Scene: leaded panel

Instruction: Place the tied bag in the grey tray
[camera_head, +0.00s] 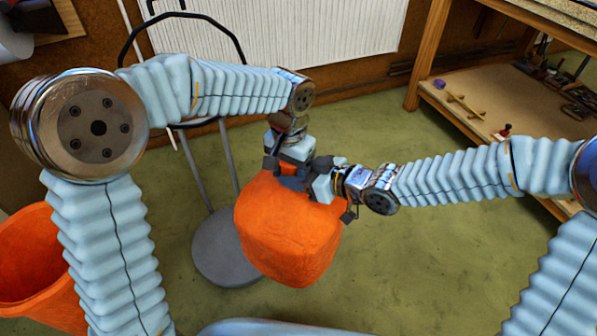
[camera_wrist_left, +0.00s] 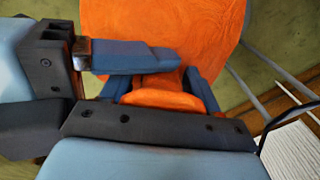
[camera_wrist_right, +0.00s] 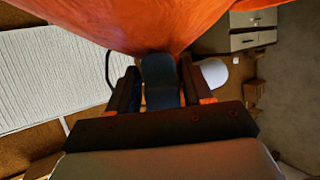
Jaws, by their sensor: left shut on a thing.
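The tied bag (camera_head: 290,240) is a big orange bundle hanging in the air in front of me. My left gripper (camera_head: 290,178) is shut on its gathered neck, with orange cloth between the fingers in the left wrist view (camera_wrist_left: 160,92). My right gripper (camera_head: 310,186) is at the same neck from the right, its fingers standing apart in the right wrist view (camera_wrist_right: 158,88). A blue finger of my left gripper shows between them. The bag fills the top of that view (camera_wrist_right: 150,20). I cannot make out a grey tray.
An orange bucket (camera_head: 30,265) stands at the left. A stool-like frame with a round grey disc (camera_head: 215,262) is behind the bag. A wooden bench with a shelf (camera_head: 470,105) stands at the right. A white ribbed radiator (camera_head: 290,35) is on the back wall. Green floor between is clear.

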